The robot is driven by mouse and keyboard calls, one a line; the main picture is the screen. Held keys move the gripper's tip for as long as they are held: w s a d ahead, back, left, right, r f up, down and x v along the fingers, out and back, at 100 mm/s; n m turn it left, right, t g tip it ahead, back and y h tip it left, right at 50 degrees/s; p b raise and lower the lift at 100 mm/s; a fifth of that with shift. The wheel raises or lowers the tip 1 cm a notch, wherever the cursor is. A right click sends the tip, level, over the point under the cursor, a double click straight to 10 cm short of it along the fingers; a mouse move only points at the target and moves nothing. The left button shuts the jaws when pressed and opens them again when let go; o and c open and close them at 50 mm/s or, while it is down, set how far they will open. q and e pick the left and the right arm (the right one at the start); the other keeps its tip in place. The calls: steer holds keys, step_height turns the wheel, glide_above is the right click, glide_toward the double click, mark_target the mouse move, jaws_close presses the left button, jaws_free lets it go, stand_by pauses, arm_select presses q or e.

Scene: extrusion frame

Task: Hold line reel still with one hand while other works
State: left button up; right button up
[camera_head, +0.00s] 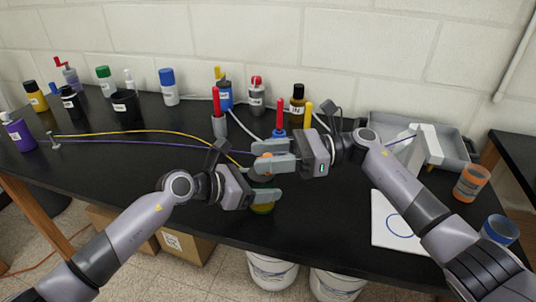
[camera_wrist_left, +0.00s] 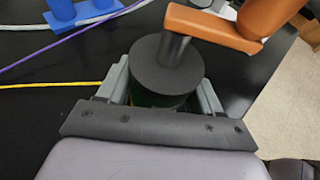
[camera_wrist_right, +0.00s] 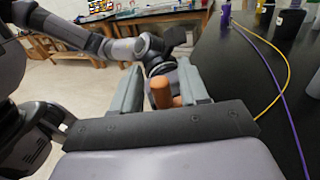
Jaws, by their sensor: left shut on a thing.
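The line reel (camera_head: 262,209) stands near the table's front edge, mostly hidden by my grippers. In the left wrist view its dark round cap (camera_wrist_left: 166,66) and green body sit between my left fingers. My left gripper (camera_head: 264,196) is shut on the reel. An orange crank handle (camera_wrist_left: 228,27) rises from the cap. My right gripper (camera_head: 268,156) is above it, fingers apart, with the orange handle (camera_wrist_right: 162,92) between them; contact is unclear. A yellow line (camera_head: 150,132) and a purple line (camera_head: 130,141) run from a small metal post (camera_head: 54,143) toward the grippers.
Bottles and jars stand along the back and left, including a blue-capped bottle (camera_head: 168,87). Red-handled and yellow-handled tools stand behind the grippers. A grey tray (camera_head: 455,148), white sheet (camera_head: 386,222), orange jar (camera_head: 471,183) and blue-lidded jar (camera_head: 500,230) are right. The table's left-centre is mostly clear.

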step_height(320, 180, up, 10)
steer(key=shift+r, duration=0.1)
stand_by(0.4)
steer(key=shift+o, duration=0.2)
steer(key=s+a+f+m+t, duration=0.3)
steer(key=s+a+f+m, duration=0.1)
steer(key=f, duration=0.2)
steer(key=s+d+f+m+t+h, duration=0.3)
steer(key=d+m+t+h, duration=0.15)
steer(key=t, duration=0.25)
steer(key=s+d+f+m+t+h, duration=0.2)
steer(key=d+m+t+h, duration=0.15)
steer(key=d+t, duration=0.3)
steer(key=shift+y, duration=0.4)
steer(key=x, duration=1.1)
steer(key=shift+w+a, duration=0.15)
steer(key=shift+a, duration=0.2)
jaws_close()
